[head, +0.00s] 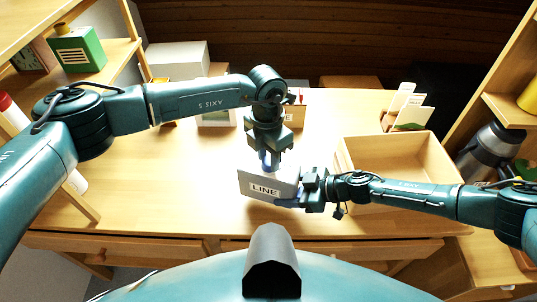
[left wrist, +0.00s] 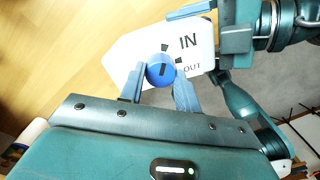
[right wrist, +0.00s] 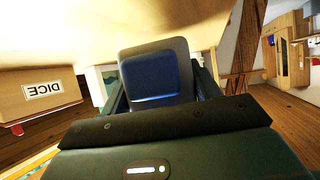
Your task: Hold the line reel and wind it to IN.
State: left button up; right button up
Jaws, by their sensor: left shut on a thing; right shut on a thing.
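The line reel (head: 255,187) is a pale grey body with a LINE label, held over the wooden table in the head view. Its top face (left wrist: 120,55) shows the words IN and OUT beside a round blue knob (left wrist: 161,72) with a dark mark; I cannot tell exactly which word it points to. My left gripper (head: 268,155) comes down from above, its fingers (left wrist: 158,85) on either side of the knob. My right gripper (head: 305,188) is shut on the reel's right side; the right wrist view shows a blue part (right wrist: 152,75) of the reel between its fingers.
An open wooden box (head: 395,160) stands right of the reel. A small labelled box (head: 295,115) is behind it, and white boxes (head: 178,60) stand at the back left. Cards (head: 408,108) stand at the back right. The table's left part is mostly clear.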

aim_at(267, 159)
pick_arm(q)
jog(key=o, duration=1)
jog(key=shift+r, duration=0.1)
notch_tip(267, 159, up, 12)
jog(key=shift+w+a+f, duration=0.1)
jog(key=shift+w+a, duration=0.05)
pick_arm(e)
jog(key=o, duration=1)
jog(key=shift+c, duration=0.2)
jog(key=shift+d, duration=0.1)
